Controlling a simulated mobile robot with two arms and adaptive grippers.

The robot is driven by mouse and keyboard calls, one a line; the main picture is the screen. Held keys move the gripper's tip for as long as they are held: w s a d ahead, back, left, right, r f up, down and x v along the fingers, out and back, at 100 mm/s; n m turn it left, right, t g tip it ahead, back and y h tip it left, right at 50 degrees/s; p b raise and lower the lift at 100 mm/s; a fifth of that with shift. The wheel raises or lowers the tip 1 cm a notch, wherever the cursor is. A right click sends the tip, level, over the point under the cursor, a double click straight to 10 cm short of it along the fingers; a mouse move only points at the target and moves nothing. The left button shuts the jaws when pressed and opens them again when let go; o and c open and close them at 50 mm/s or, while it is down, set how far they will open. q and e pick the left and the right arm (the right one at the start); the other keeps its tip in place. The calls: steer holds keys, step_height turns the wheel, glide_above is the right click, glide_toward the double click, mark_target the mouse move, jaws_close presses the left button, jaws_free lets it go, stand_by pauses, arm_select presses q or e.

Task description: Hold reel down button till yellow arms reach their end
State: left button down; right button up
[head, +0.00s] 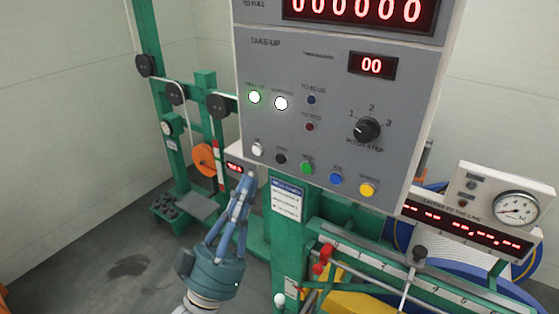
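The grey take-up panel (330,70) fills the upper middle. Its bottom row holds a white button (257,150), a black button (281,159), a green button (307,168), a blue button (336,178) and a yellow button (368,189). Their small labels are too blurred to read, so I cannot tell which is reel down. My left gripper (247,178) points up, its blue fingers together at the tips and empty. Its tips show just below the white button; contact cannot be seen. Yellow parts (358,303), perhaps the arms, show partly at the bottom. My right gripper is out of view.
A pitch step knob (368,129) sits at right. A green frame post (290,250) stands below the panel. A gauge box (510,200) is at right. Grey floor is open at lower left.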

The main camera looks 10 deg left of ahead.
mark_target(281, 159)
arm_select(q)
steer(key=w+d+b, duration=0.1)
steer(key=w+d, duration=0.1)
steer(key=w, duration=0.4)
steer(key=shift+d, duration=0.15)
stand_by(1.3)
steer(key=shift+w+d, duration=0.1)
steer(key=shift+w, duration=0.3)
